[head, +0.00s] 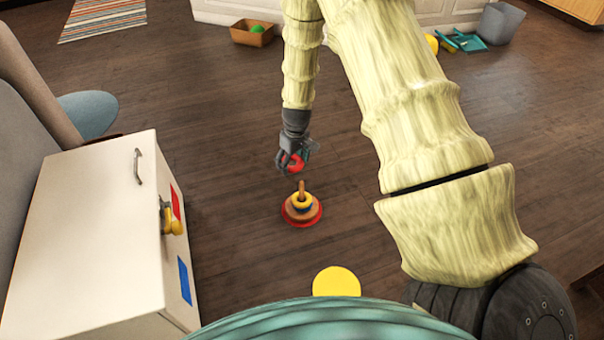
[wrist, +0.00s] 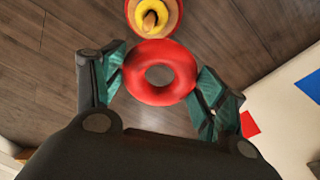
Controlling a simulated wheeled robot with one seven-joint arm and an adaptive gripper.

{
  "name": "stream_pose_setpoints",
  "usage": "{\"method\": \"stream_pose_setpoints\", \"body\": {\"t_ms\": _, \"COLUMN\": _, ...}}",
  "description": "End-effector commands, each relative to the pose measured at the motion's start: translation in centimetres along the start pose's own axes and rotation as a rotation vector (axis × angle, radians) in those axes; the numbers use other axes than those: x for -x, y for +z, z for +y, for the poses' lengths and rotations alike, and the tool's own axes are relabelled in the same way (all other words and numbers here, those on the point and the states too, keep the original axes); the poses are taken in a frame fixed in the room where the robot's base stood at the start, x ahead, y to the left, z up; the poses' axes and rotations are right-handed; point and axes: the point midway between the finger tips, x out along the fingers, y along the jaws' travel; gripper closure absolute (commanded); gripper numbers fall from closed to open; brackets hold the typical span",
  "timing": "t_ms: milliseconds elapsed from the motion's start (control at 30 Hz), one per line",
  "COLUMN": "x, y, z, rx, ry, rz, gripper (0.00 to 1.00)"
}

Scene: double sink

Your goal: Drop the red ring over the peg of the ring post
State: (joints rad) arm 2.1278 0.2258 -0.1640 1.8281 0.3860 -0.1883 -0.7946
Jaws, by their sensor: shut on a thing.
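The red ring (wrist: 160,73) is held between the two fingers of my gripper (wrist: 160,88) in the wrist view, its hole clear. In the head view the red ring (head: 291,163) hangs at the tip of my gripper (head: 294,156), above and slightly behind the ring post. The ring post (head: 302,219) stands upright on the floor with a red base. Its wooden peg (head: 302,187) rises through a yellow ring (head: 302,201) with other rings below it. In the wrist view the peg (wrist: 150,20) shows beyond the ring, apart from it.
A white cabinet (head: 80,235) with a handle and a yellow knob (head: 172,222) stands to the left. A yellow disc (head: 337,282) is near the front. A basket with a green ball (head: 257,29) lies far back. Wooden floor around the post is clear.

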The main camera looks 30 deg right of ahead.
Motion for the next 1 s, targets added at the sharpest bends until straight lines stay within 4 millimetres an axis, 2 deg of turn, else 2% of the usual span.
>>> {"method": "stream_pose_setpoints", "body": {"t_ms": 33, "x": -1.7, "y": 0.5, "z": 1.0, "rx": 0.000, "ry": -0.001, "rz": 0.000, "gripper": 0.50}}
{"method": "stream_pose_setpoints", "body": {"t_ms": 233, "x": -3.9, "y": 1.4, "z": 3.1, "rx": 0.011, "ry": -0.001, "rz": 0.001, "gripper": 0.50}}
{"method": "stream_pose_setpoints", "body": {"t_ms": 933, "x": -3.8, "y": 1.7, "z": 3.3, "rx": 0.005, "ry": 0.002, "rz": 0.000, "gripper": 0.50}}
{"method": "stream_pose_setpoints", "body": {"t_ms": 1000, "x": -4.5, "y": 1.8, "z": 3.3, "rx": 0.002, "ry": 0.003, "rz": 0.000, "gripper": 0.50}}
